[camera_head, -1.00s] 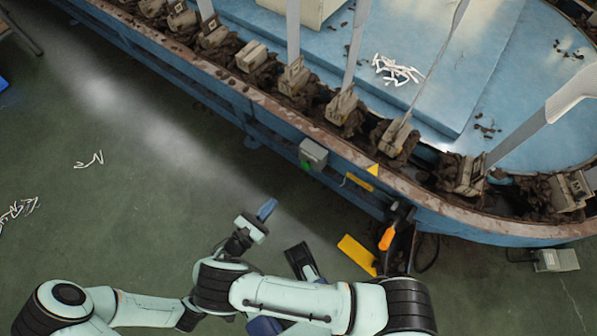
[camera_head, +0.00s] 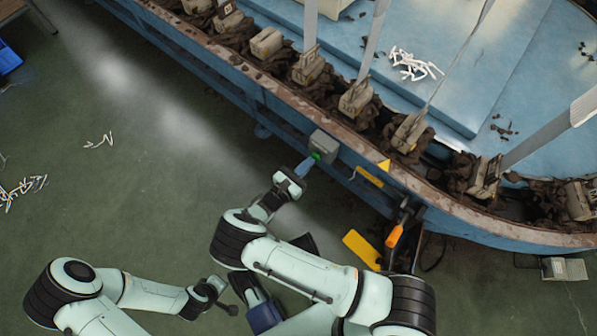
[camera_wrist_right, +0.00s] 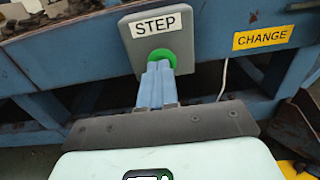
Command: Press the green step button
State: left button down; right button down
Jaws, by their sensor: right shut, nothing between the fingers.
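The green step button (camera_head: 316,156) is on a grey box fixed to the blue machine frame. In the right wrist view the green button (camera_wrist_right: 161,55) sits below the STEP label (camera_wrist_right: 159,25). My right gripper (camera_head: 304,166) is shut and empty, its blue fingers pointing at the button. In the wrist view the right fingertips (camera_wrist_right: 158,67) overlap the lower part of the button and hide it; whether they touch it I cannot tell. My left gripper (camera_head: 225,300) is low in the head view, away from the machine, and its jaws are unclear.
A yellow CHANGE label (camera_wrist_right: 263,38) is right of the box. An orange-handled lever (camera_head: 394,236) and a yellow plate (camera_head: 361,249) are farther right. The machine's rusty rim (camera_head: 352,140) runs above the box.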

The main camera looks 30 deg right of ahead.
jog(key=shift+d, duration=0.25)
